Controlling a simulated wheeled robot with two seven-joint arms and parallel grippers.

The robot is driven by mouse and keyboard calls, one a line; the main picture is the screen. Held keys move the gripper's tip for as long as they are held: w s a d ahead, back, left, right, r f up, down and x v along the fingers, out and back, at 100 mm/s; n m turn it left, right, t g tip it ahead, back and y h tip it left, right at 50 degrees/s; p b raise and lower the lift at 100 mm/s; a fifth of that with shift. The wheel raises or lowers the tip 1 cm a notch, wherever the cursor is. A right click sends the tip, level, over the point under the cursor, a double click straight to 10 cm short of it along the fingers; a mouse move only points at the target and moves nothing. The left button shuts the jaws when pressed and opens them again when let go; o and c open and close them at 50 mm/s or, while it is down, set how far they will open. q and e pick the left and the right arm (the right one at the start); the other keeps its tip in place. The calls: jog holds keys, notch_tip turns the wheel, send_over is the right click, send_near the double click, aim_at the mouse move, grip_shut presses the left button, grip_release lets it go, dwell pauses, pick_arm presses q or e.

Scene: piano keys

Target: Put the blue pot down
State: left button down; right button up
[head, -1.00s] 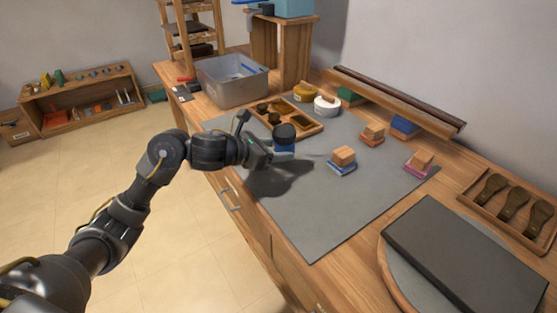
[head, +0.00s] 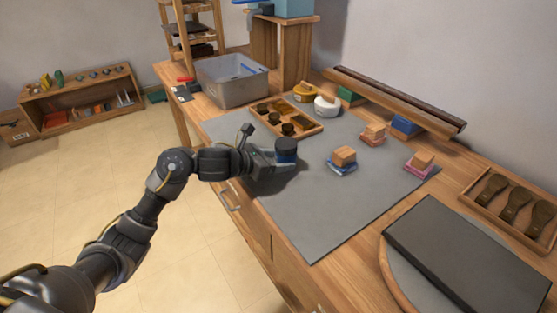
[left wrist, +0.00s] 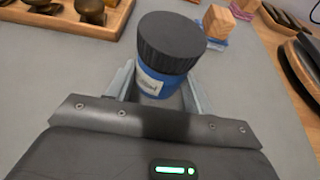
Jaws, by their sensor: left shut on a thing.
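The blue pot (head: 286,157) has a dark, wide lid and a pale label. In the left wrist view the blue pot (left wrist: 165,80) is upright between my left gripper's two fingers. My left gripper (head: 275,158) is shut on it, low over the grey mat (head: 310,205). I cannot tell for sure whether the pot's base touches the mat. My right gripper is not in view.
A wooden tray (head: 306,130) with dark round pieces lies behind the pot. A block on a blue pad (head: 342,160) is to its right. A grey bin (head: 232,80) stands at the back left. The mat's front part is clear.

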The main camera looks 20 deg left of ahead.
pick_arm(q)
jog(key=c, duration=1)
grip_release()
jog(key=o, duration=0.4)
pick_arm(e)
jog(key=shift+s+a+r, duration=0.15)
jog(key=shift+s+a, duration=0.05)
pick_arm(q)
jog(key=shift+s+a+r+p, duration=0.3)
jog(key=shift+s+a+r, duration=0.05)
jog(key=shift+a+r, duration=0.05)
jog(key=v, duration=0.9)
jog(key=shift+s+a, duration=0.2)
jog(key=shift+s, duration=0.2)
jog(key=shift+s+a+r, duration=0.25)
jog(key=shift+s+a, duration=0.05)
jog(key=shift+s, duration=0.1)
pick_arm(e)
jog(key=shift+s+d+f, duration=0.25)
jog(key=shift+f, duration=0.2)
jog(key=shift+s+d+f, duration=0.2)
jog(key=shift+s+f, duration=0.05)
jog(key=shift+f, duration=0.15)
